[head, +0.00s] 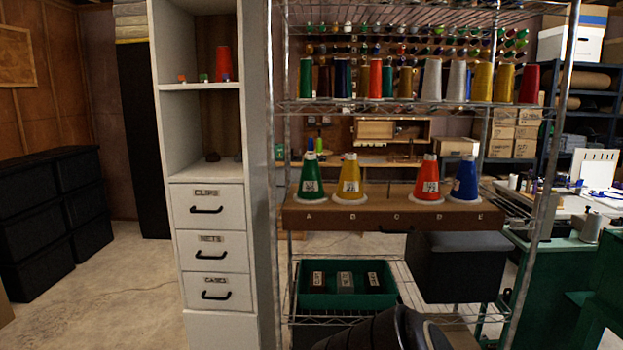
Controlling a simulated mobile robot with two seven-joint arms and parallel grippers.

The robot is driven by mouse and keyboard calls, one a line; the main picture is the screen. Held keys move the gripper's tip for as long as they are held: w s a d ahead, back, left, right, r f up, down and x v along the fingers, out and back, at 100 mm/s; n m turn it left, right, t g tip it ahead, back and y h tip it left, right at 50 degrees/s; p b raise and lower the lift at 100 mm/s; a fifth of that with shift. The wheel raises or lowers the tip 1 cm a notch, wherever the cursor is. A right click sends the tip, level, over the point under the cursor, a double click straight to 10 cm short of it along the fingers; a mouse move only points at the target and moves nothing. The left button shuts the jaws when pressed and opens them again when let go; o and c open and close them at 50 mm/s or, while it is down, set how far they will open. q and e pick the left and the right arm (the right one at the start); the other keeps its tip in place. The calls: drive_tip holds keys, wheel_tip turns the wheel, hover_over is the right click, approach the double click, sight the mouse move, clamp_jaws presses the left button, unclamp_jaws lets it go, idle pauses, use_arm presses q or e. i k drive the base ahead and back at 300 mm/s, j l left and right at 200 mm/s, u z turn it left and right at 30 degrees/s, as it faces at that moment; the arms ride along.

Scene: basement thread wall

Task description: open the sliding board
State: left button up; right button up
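A brown wooden board (395,217) lies across the middle level of the wire rack, its front edge lettered A to E. It is the only thing in view that looks like the sliding board; I cannot tell how far it is pulled out. A green cone (311,183) stands behind A and a yellow cone (350,182) behind B. A red cone (428,182) stands near D and a blue cone (466,180) near E. The spot behind C is bare. Neither gripper shows; a dark rounded part, probably of my arm, shows at the bottom centre.
A white cabinet (210,177) with three drawers stands left of the rack. A green bin (346,298) sits on the lower shelf, with a black box (459,268) to its right. Thread cones line the upper shelf.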

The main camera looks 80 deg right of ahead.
sight(388, 208)
drive_tip(key=z, duration=3)
